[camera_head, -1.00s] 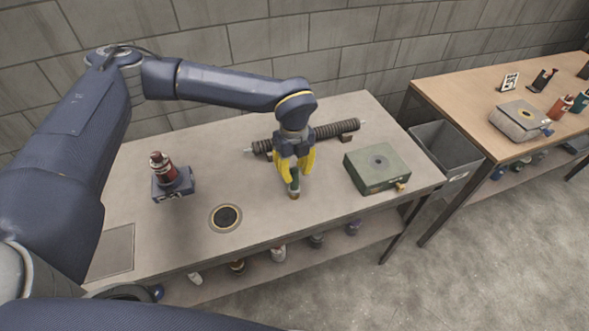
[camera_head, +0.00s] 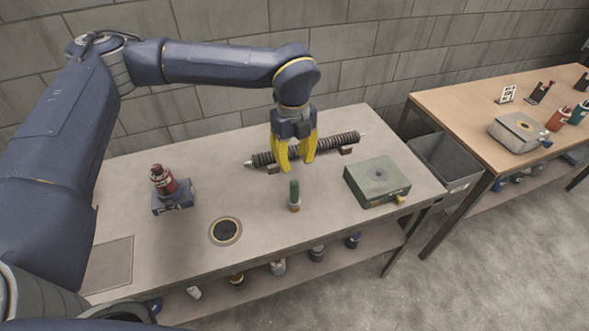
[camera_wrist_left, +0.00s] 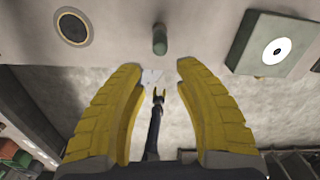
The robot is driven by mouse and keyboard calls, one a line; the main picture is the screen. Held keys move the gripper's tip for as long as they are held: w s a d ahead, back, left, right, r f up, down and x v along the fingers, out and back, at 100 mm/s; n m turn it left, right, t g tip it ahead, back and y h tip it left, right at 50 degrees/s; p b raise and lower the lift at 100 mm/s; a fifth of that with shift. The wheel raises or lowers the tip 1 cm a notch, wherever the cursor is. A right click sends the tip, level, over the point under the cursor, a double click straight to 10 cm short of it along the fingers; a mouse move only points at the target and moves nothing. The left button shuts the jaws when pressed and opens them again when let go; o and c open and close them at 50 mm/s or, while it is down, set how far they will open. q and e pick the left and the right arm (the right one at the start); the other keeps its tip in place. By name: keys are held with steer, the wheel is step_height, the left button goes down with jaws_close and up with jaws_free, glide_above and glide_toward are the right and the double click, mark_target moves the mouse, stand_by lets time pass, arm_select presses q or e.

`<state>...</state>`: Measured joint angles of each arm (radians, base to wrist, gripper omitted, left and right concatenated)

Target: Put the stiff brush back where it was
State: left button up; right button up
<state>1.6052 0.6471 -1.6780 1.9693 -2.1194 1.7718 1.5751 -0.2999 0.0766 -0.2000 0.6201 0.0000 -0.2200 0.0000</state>
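A small green-handled piece (camera_head: 294,194), which I take to be the stiff brush, stands upright on the grey table with a tan band at its foot. It also shows in the left wrist view (camera_wrist_left: 160,40). My left gripper (camera_head: 296,168) is above and behind it, its yellow fingers apart and empty, not touching it. In the left wrist view the open fingers (camera_wrist_left: 158,75) frame an empty gap.
A dark ribbed tube (camera_head: 335,146) lies on supports behind the brush. A green box (camera_head: 375,182) stands right, a blue block (camera_head: 173,195) with a red-brown bottle (camera_head: 162,179) left. A black ringed disc (camera_head: 225,231) is front left. A grey bin (camera_head: 447,165) stands between the tables.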

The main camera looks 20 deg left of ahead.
arm_select(q)
steer(key=shift+r, duration=1.25)
